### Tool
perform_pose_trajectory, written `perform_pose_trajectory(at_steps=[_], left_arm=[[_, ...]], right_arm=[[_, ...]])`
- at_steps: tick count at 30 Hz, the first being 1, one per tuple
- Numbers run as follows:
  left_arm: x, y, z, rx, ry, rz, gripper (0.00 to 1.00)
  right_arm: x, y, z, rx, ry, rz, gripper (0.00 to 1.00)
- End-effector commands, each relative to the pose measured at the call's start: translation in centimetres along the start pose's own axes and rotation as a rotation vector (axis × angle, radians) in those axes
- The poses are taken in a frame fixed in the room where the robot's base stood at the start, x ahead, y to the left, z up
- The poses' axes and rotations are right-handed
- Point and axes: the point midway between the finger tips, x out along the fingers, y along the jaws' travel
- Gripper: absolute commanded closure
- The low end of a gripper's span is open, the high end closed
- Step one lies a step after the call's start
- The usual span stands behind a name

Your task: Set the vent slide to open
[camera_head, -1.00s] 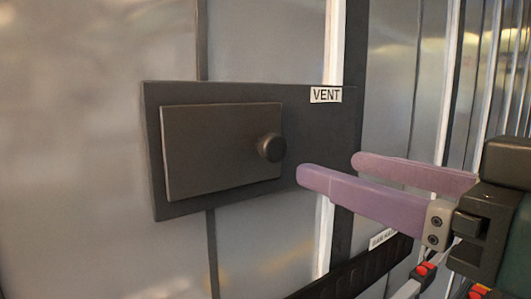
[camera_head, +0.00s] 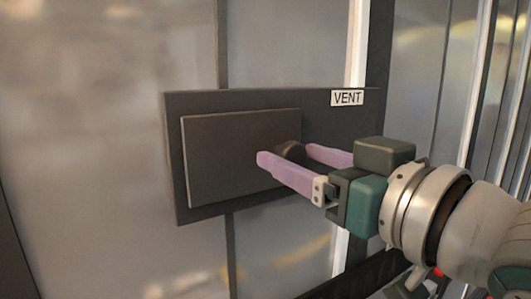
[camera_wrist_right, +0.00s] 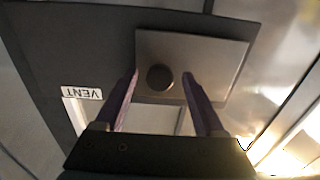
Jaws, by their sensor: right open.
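The vent slide is a dark rectangular plate (camera_head: 235,150) with a round knob (camera_head: 290,152) near its right edge. It sits on a larger dark panel (camera_head: 345,122) labelled VENT, toward the panel's left side. In the right wrist view the plate (camera_wrist_right: 215,65) and knob (camera_wrist_right: 160,77) show, with a pale opening beside the plate. My right gripper (camera_head: 287,157) is open, its two purple fingers on either side of the knob. In the right wrist view the gripper (camera_wrist_right: 160,74) shows a gap between each finger and the knob. My left gripper is not in view.
The VENT label (camera_head: 347,98) is at the panel's upper right. Smooth metal wall (camera_head: 90,130) surrounds the panel. A dark bar (camera_head: 345,283) runs below it, and upright metal ribs (camera_head: 480,90) stand at the right.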

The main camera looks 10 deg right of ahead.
Motion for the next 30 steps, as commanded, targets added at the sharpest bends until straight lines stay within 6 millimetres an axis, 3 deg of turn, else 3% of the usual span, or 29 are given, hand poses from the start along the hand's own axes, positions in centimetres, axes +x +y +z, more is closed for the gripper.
perform_pose_trajectory(at_steps=[5,24,30], left_arm=[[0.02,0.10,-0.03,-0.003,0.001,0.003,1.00],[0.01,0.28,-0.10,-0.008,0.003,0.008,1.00],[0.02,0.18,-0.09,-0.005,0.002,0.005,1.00]], right_arm=[[-0.01,-0.02,0.01,0.000,0.000,0.000,0.30],[-0.04,-0.02,0.00,0.000,0.001,-0.001,1.00],[-0.04,-0.02,-0.01,0.000,0.001,-0.001,1.00]])
